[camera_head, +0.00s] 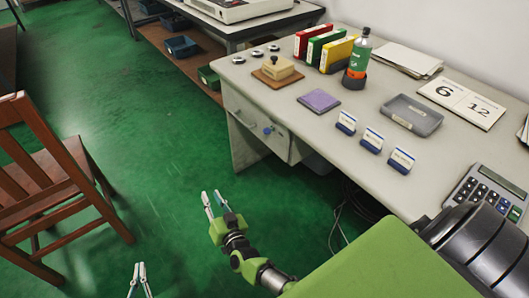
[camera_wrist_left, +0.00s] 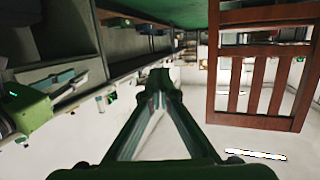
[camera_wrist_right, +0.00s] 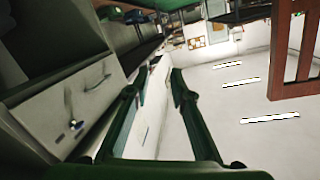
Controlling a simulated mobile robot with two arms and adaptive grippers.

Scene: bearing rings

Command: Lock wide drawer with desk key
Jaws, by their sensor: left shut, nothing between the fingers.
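A pale drawer front (camera_head: 255,121) is at the left end of the desk, with a handle (camera_head: 240,117) on it. A small blue-headed thing (camera_head: 267,130), which looks like a key, sits at the drawer front; I cannot tell how far it is inserted. In the right wrist view, the drawer front (camera_wrist_right: 45,108) and its handle (camera_wrist_right: 97,83) lie left of the fingers. My right gripper (camera_head: 212,199) is open and empty, in front of and below the drawer, apart from it. My left gripper (camera_head: 139,266) is shut and empty, low over the floor at the bottom.
The desk top (camera_head: 300,110) holds a stamp (camera_head: 277,67), binders (camera_head: 325,47), a bottle (camera_head: 360,55), card holders (camera_head: 372,139), a grey tray (camera_head: 411,115) and a calculator (camera_head: 487,190). A wooden chair (camera_head: 50,180) stands at left. Green floor (camera_head: 160,120) between is clear.

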